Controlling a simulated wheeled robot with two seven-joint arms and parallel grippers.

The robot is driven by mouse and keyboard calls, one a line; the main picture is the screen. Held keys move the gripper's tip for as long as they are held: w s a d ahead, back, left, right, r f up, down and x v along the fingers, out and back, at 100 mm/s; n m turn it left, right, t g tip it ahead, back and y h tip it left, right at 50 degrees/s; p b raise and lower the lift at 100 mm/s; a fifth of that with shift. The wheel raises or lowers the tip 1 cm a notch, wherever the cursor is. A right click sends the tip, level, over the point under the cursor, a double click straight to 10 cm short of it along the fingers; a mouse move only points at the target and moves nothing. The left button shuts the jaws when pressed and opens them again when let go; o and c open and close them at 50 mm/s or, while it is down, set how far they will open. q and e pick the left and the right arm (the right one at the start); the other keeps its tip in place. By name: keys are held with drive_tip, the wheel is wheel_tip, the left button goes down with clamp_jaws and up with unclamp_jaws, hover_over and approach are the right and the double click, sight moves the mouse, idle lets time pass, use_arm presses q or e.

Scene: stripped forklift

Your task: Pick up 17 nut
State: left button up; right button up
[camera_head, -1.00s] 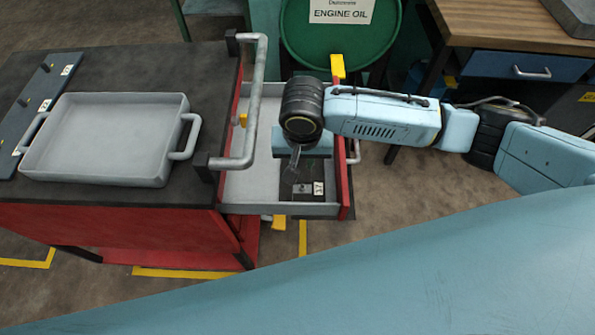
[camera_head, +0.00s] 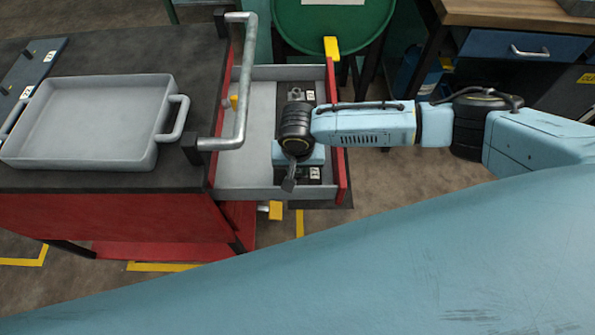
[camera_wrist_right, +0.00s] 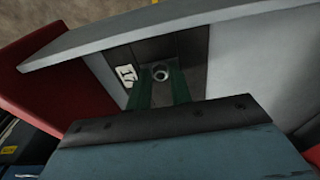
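The 17 nut (camera_wrist_right: 160,74) is a small metal ring in the drawer, beside a white label (camera_wrist_right: 126,76) that appears to read 17. My right gripper (camera_wrist_right: 161,90) points down into the drawer, its two green fingers apart, one on each side of the nut in the wrist view. I cannot tell whether they touch it. In the head view my right gripper (camera_head: 289,184) is low at the near end of the open drawer (camera_head: 250,150), left of the near label (camera_head: 315,173), and hides the nut. My left gripper is not in view.
The red cart carries a grey tray (camera_head: 90,120) and a metal handle (camera_head: 241,90). Another holder with a metal part (camera_head: 295,94) sits at the drawer's far end. The drawer's red front (camera_head: 337,150) is close to my right wrist. A green barrel (camera_head: 333,25) stands behind.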

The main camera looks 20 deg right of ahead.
clamp_jaws()
